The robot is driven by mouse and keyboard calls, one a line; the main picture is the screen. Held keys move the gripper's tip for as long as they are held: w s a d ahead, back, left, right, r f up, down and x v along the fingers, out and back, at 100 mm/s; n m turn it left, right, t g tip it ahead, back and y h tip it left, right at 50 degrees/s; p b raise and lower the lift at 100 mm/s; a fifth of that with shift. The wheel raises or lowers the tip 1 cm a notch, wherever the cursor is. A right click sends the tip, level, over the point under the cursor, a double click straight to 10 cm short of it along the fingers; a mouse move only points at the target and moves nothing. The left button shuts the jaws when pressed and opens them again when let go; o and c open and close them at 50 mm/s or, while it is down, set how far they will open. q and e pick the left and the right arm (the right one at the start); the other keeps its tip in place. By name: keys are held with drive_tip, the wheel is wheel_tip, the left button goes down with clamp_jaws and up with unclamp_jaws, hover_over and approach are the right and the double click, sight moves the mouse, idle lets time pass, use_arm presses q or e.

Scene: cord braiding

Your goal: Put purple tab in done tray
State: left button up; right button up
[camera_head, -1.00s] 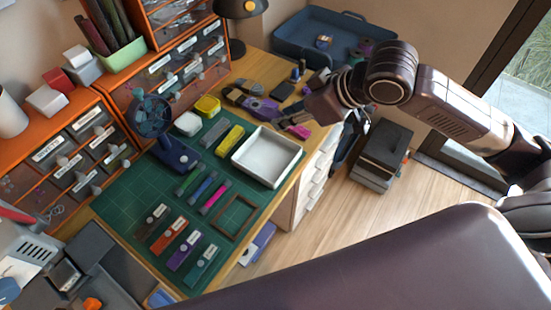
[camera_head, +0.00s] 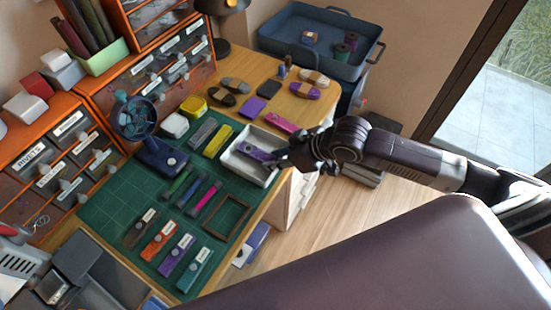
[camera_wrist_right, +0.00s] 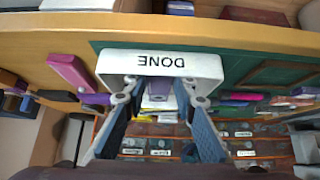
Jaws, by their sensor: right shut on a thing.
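A purple tab (camera_head: 254,152) with a pale label lies over the inside of the white tray (camera_head: 240,170); I cannot tell whether it touches the tray floor. My right gripper (camera_head: 287,158) reaches in over the tray's right side and is shut on the tab's near end. In the right wrist view the tray's front wall (camera_wrist_right: 118,64) reads DONE, upside down, and the gripper fingers (camera_wrist_right: 161,98) are in front of it. Another purple tab (camera_head: 177,255) lies on the green mat in a row of labelled tabs.
Coloured cords and a brown frame (camera_head: 228,216) lie on the mat (camera_head: 123,197) left of and below the tray. A blue fan (camera_head: 140,118) stands at the mat's left. A pink bar (camera_head: 284,123) lies just beyond the tray. Orange drawer units line the back.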

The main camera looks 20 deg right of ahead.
drive_tip(key=shift+f, duration=0.35)
drive_tip(key=o, duration=1)
drive_tip(key=shift+r, duration=0.2)
drive_tip(key=shift+p+v, duration=0.3)
drive_tip(key=shift+v, duration=5.65)
